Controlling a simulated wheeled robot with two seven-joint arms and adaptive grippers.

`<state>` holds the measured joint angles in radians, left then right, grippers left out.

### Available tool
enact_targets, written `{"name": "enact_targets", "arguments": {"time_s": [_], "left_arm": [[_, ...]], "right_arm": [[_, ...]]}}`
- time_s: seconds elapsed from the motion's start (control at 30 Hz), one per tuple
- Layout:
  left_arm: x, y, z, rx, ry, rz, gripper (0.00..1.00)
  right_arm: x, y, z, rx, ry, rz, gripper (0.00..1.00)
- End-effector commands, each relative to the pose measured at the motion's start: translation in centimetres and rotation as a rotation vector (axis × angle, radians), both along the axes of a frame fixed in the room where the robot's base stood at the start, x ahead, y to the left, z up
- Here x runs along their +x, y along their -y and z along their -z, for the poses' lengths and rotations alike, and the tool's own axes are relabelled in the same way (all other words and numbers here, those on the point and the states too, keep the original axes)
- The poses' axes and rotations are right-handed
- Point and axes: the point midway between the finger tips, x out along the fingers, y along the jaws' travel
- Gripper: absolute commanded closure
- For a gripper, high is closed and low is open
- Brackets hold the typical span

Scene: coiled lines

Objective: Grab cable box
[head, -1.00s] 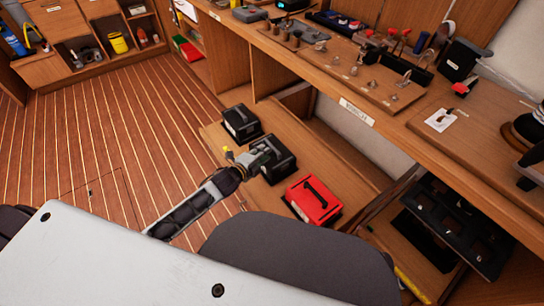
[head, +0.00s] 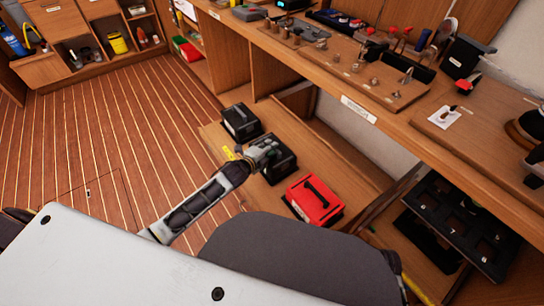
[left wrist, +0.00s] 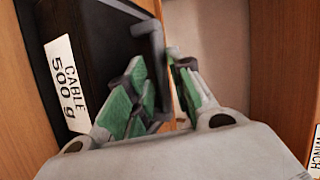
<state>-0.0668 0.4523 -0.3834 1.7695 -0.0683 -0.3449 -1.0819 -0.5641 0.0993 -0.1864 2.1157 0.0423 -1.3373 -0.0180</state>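The cable box is black with a white label reading "CABLE 500 g" and a dark handle on top; it shows at the left of the left wrist view (left wrist: 100,45). In the head view I take it to be the black box (head: 282,171) under my left gripper (head: 265,152). In the left wrist view the green-padded fingers of that gripper (left wrist: 163,85) are apart, with the box's handle (left wrist: 152,45) between them. I cannot tell whether the pads touch it. The gripper hides part of the box top. My right gripper is not in view.
Another black box (head: 240,122) stands just behind, and a red box (head: 314,200) stands in front, on the same low wooden shelf (head: 219,148). The workbench edge (head: 340,98) overhangs on the right. A black rack (head: 455,228) is at the lower right. The plank floor (head: 110,150) at left is clear.

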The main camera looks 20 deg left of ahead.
Motion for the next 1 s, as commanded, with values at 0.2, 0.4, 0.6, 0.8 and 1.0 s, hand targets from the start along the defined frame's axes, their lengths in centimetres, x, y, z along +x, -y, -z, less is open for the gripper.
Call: {"name": "enact_targets", "arguments": {"time_s": [0.2,0.4,0.6,0.8,1.0], "left_arm": [[0.10,0.04,-0.01,0.000,0.000,0.000,0.77],[0.10,0.04,-0.03,0.000,0.001,0.000,0.77],[0.09,0.04,-0.03,0.000,0.001,0.000,0.93],[0.08,0.04,0.00,-0.001,0.000,0.000,1.00],[0.02,0.07,0.10,-0.003,-0.003,0.000,1.00]], "right_arm": [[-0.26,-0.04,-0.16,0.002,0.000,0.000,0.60],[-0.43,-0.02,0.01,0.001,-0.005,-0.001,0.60],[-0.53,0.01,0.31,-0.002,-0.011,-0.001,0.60],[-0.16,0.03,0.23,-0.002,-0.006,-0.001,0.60],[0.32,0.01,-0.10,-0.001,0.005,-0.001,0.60]]}}
